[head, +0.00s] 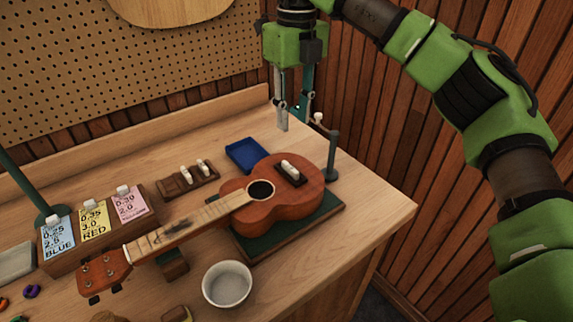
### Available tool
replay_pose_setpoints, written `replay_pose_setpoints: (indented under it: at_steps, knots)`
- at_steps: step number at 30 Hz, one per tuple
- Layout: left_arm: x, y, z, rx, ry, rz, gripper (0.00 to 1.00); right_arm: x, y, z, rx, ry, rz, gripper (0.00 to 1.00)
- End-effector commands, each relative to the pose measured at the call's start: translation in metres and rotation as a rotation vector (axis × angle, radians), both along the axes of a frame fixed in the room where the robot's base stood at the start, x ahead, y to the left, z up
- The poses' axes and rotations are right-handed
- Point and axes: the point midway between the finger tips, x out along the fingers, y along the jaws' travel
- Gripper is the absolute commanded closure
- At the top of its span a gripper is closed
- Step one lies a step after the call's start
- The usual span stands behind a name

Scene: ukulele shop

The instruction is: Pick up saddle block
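A small wooden block (187,181) on the bench carries two white pieces, one white piece (186,174) on the left and another white piece (204,167) on the right. A further white piece (290,168) sits on the dark bridge of the brown ukulele. I cannot tell from looks alone which is the saddle block. My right gripper (292,118) points down above the back right of the bench, beyond the ukulele body (282,205). My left gripper is not in view.
A blue tray (245,155) lies behind the ukulele. A white bowl (227,285) stands in front. A card holder (95,240) with blue, yellow and pink cards is at left. A dark post (332,155) stands by the ukulele's right end. The bench's right end (385,205) is clear.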

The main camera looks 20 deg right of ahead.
Motion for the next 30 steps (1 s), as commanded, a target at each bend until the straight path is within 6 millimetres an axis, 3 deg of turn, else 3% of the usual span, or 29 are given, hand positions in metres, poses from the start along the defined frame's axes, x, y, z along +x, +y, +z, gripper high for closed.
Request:
replay_pose_setpoints:
  at_steps: [4, 12, 22, 30]
  knots:
    - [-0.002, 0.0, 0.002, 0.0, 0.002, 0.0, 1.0, -0.001, -0.004, -0.013, -0.023, 0.002, -0.004, 0.72]
    - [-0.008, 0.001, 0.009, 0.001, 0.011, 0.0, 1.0, -0.001, -0.003, -0.065, -0.019, 0.003, -0.003, 0.72]
    - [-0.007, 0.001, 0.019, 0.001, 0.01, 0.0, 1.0, -0.001, -0.003, -0.093, -0.017, 0.002, -0.002, 0.72]
    - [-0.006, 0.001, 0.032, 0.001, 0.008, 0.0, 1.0, 0.0, -0.002, -0.131, -0.016, 0.001, -0.002, 0.72]
